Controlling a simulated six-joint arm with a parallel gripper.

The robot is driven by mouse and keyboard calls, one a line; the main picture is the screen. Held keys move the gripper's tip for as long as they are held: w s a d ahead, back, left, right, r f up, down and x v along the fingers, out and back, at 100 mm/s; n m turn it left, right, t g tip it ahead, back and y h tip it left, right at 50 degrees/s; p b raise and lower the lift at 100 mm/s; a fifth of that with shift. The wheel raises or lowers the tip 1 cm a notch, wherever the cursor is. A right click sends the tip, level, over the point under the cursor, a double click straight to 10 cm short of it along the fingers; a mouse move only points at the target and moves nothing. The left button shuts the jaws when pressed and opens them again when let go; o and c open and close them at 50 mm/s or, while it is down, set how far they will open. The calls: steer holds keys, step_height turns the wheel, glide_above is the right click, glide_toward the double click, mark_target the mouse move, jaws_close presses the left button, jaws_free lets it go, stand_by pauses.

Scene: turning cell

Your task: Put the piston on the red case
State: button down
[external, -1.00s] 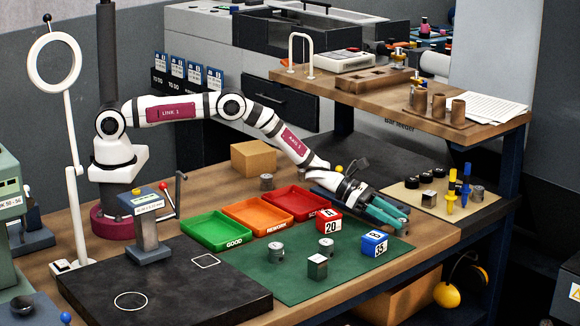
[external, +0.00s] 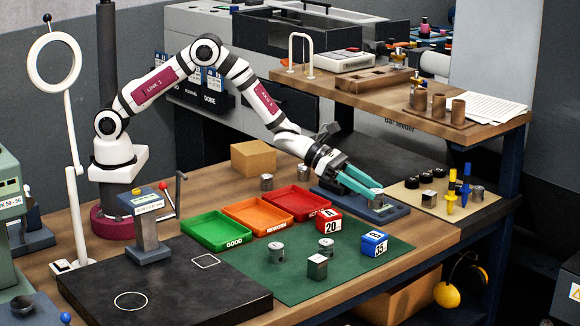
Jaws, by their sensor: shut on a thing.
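The red case (external: 328,221) is a small red-and-white box marked 20, on the green mat next to the red tray. My gripper (external: 375,195) has teal fingers and is right of and behind the red case, over a dark blue fixture (external: 335,201). It is shut on a small grey metal piece (external: 377,204), which looks like a piston. The fingers hide most of it, and I cannot tell whether it is clear of the fixture.
A blue case (external: 374,243) marked 35 and a metal cube (external: 317,267) stand on the green mat (external: 345,280). Green (external: 219,246), orange (external: 259,228) and red (external: 296,213) trays lie left of the red case. A tan box (external: 253,158) stands behind them.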

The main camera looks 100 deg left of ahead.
steer(key=s+a+r+m+g+h, duration=0.1)
steer(key=s+r+m+g+h, duration=0.25)
steer(key=s, duration=1.15)
glide_above(329, 221)
steer(key=s+a, duration=0.2)
steer(key=a, duration=0.2)
steer(key=shift+m+h, duration=0.25)
steer(key=shift+m, duration=0.2)
step_height(329, 221, down, 6)
steer(key=shift+f, duration=0.15)
step_height(329, 221, down, 4)
steer(key=shift+w+a+f, duration=0.1)
steer(key=shift+w, duration=0.05)
steer(key=shift+f, duration=0.15)
steer(key=shift+c, duration=2.1)
jaws_free()
